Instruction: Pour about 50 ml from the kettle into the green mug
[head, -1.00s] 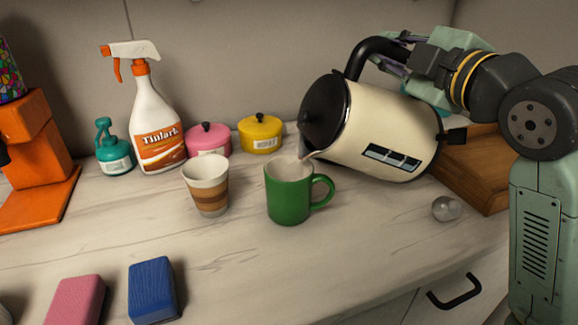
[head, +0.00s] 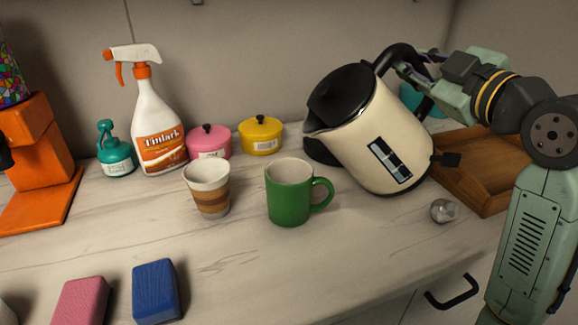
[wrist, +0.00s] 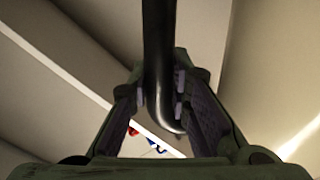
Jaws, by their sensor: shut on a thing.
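The cream kettle (head: 375,138) with a black lid and black handle is held up, tilted to the left, right of the green mug (head: 289,192) in the head view. Its spout is to the upper right of the mug's rim, apart from it, and no stream shows. My gripper (head: 409,66) is shut on the kettle's handle. The wrist view shows the black handle (wrist: 159,70) between the two fingers. The green mug stands upright on the counter, its handle to the right. The liquid level inside it cannot be told.
A striped cup (head: 209,188) stands left of the mug. Behind are a spray bottle (head: 158,128), a pink pot (head: 209,141) and a yellow pot (head: 261,136). The front middle counter is clear.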

